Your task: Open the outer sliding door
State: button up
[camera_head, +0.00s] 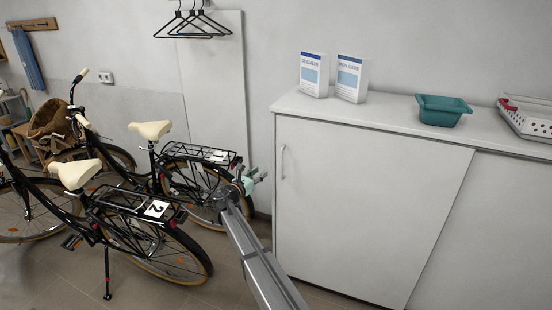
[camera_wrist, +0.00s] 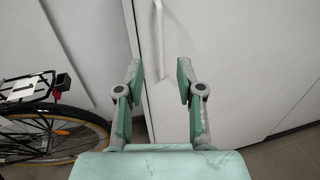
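The outer sliding door (camera_head: 365,215) is a large white panel on the front of a white cabinet. A pale vertical bar handle (camera_head: 282,161) sits near its upper left edge. The handle also shows in the wrist view (camera_wrist: 158,40), at the top centre, beyond and between my fingertips. My gripper (camera_head: 257,175) is in front of the cabinet's left side, left of the handle and apart from it in the head view. In the wrist view my gripper (camera_wrist: 161,78) has its green-padded fingers spread apart with nothing between them.
Two black bicycles (camera_head: 150,208) stand left of the cabinet; a rear wheel (camera_wrist: 50,135) shows close by in the wrist view. Two boxes (camera_head: 314,75), a teal tub (camera_head: 442,110) and a white basket (camera_head: 527,120) stand on the cabinet top. The floor before the cabinet is partly visible.

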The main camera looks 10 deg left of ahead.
jog(key=p+x, duration=0.4)
jog(key=x, duration=1.3)
jog(key=shift+w+p, duration=0.2)
jog(key=shift+p, duration=0.15)
jog(key=shift+d+f, duration=0.1)
grip_shut()
